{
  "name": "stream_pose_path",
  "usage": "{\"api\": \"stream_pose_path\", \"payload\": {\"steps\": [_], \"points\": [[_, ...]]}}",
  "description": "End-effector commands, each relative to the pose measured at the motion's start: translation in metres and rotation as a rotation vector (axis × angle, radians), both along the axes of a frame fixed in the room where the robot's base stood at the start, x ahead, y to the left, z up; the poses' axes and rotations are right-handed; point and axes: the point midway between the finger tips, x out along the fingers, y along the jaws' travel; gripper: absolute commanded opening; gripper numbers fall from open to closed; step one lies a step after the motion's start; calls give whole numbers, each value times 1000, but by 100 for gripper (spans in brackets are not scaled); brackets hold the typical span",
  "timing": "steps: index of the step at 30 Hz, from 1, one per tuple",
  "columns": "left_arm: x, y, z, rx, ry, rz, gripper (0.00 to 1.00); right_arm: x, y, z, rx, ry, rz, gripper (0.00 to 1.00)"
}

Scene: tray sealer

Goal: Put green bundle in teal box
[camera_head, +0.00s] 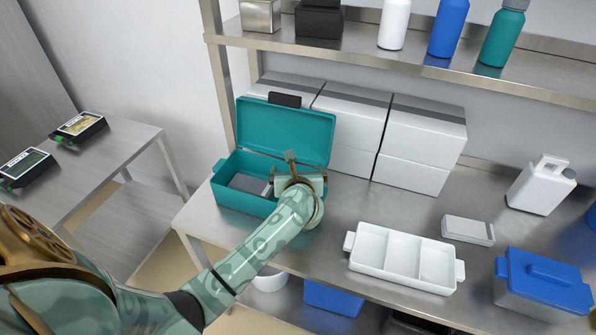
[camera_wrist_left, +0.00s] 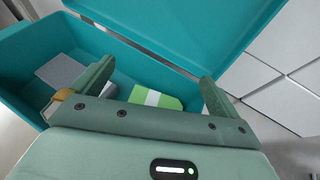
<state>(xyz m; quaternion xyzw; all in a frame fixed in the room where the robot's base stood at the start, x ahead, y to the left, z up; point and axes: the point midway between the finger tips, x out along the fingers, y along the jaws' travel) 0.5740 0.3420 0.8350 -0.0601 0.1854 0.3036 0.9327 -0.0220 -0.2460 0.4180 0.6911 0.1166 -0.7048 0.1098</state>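The teal box (camera_head: 239,200) stands at the left end of the steel bench with its lid (camera_head: 283,127) raised. My left gripper (camera_head: 284,172) is over the box's right part, its fingers spread. In the left wrist view, the open gripper (camera_wrist_left: 157,73) faces into the box. The green bundle (camera_wrist_left: 142,96), with a white band, shows inside the box between and beyond the fingers, partly hidden by the gripper body; I see no finger touching it. It is hidden in the head view. A grey flat item (camera_wrist_left: 62,70) lies in the box too. My right gripper is out of view.
A white divided tray (camera_head: 402,258), a small grey-white box (camera_head: 468,230) and a blue lidded container (camera_head: 543,281) are on the bench to the right. White boxes (camera_head: 420,140) stand behind. A shelf (camera_head: 400,56) with bottles hangs above. A side table (camera_head: 110,165) holds two devices.

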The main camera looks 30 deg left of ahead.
Motion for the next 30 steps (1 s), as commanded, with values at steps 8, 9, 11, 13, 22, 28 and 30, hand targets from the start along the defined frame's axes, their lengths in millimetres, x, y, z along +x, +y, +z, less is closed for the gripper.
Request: {"api": "stream_pose_path", "payload": {"steps": [8, 9, 11, 13, 22, 28, 30], "points": [[-26, -20, 23, -3, -3, -2, 100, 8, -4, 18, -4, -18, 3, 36], [-34, -26, 26, -3, -2, -3, 100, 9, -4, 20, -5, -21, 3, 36], [-45, -34, 32, -3, -2, -2, 100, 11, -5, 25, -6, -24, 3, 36], [-57, -42, 38, -2, -2, -2, 100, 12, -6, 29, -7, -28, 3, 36], [-88, -64, 51, 0, 0, 0, 100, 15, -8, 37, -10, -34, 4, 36], [-90, -66, 51, 1, 1, 0, 100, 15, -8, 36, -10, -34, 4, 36], [-90, -65, 51, 1, 1, 0, 100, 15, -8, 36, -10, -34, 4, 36]]}}
